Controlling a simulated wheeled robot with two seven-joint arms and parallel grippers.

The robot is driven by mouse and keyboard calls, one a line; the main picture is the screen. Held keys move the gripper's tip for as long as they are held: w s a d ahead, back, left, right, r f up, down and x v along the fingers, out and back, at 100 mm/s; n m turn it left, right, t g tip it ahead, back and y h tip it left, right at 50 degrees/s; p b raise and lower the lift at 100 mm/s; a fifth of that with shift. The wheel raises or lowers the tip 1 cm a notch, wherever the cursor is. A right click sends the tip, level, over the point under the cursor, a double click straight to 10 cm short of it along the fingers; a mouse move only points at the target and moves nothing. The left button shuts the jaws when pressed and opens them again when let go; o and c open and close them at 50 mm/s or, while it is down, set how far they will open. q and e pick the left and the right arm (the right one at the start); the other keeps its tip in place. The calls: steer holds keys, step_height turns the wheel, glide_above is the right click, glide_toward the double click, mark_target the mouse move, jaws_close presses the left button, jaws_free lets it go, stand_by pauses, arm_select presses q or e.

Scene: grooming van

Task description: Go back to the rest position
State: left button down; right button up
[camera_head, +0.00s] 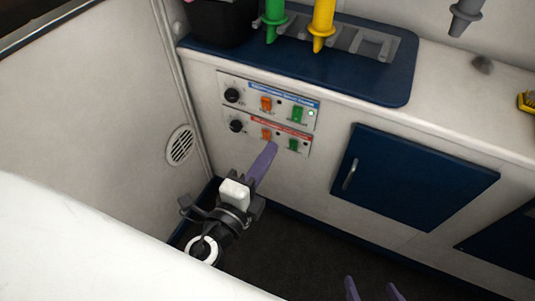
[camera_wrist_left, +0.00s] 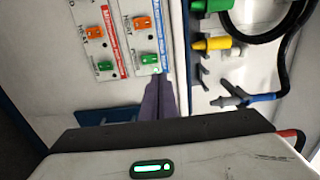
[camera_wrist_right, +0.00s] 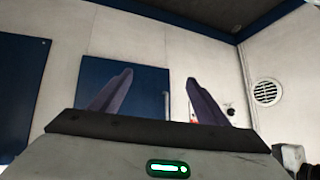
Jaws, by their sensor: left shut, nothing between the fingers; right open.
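My left gripper (camera_head: 264,160) is shut and empty, in front of the lower control panel (camera_head: 267,131) on the white cabinet front. Its purple fingers (camera_wrist_left: 160,100) lie together in the left wrist view, beside the panels' edge; I cannot tell whether they touch anything. My right gripper (camera_head: 372,290) is open and empty at the bottom edge of the head view, low in front of the cabinet. Its spread fingers show in the right wrist view (camera_wrist_right: 158,95), with the blue door (camera_wrist_right: 130,75) behind them.
The upper panel (camera_head: 268,100) has a lit green light. A blue counter mat (camera_head: 390,85) carries a rack with green (camera_head: 274,15) and yellow nozzles (camera_head: 322,25). A blue cabinet door (camera_head: 410,180) is closed. A round vent (camera_head: 180,145) is on the left wall. Dark floor (camera_head: 300,260) lies below.

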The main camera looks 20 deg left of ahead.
steer(key=shift+s, duration=0.1)
arm_select(q)
steer(key=s+f+n+g+h+p, duration=0.1)
steer(key=s+f+n+g+p, duration=0.8)
steer(key=s+n, duration=0.5)
steer(key=n+p, duration=0.2)
steer(key=shift+f+h+p, duration=0.15)
steer(key=shift+h+p, duration=0.15)
arm_select(e)
step_height(320, 180, up, 8)
steer(key=shift+d+f+h, duration=0.25)
steer(key=shift+d+h, duration=0.05)
steer(key=shift+d, duration=0.15)
